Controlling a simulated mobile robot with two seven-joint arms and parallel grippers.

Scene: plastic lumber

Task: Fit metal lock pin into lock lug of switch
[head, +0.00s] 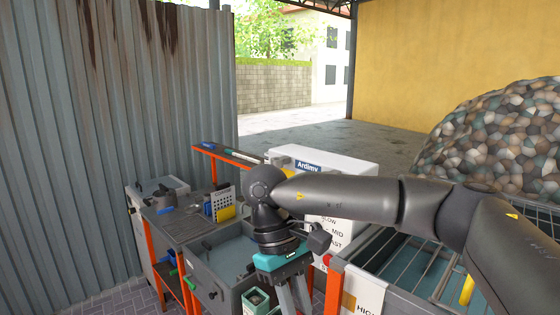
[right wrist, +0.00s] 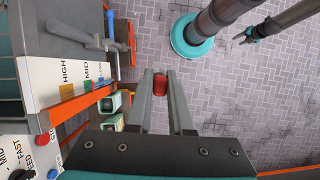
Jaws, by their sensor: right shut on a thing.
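My right gripper (right wrist: 160,84) is shut on a small red cylindrical piece (right wrist: 160,86), seen between its fingertips in the right wrist view. I cannot make out a metal pin shank on it. In the head view the right gripper (head: 291,290) hangs downward at the bottom centre, and its fingertips run toward the lower edge. What looks like my left gripper (right wrist: 246,36) is small at the upper right of that view.
Green-rimmed boxes (right wrist: 110,103) stand close by. A grey workbench (head: 225,255) lies left of the arm, a barred frame (head: 420,262) right. Paved floor (right wrist: 235,95) is open.

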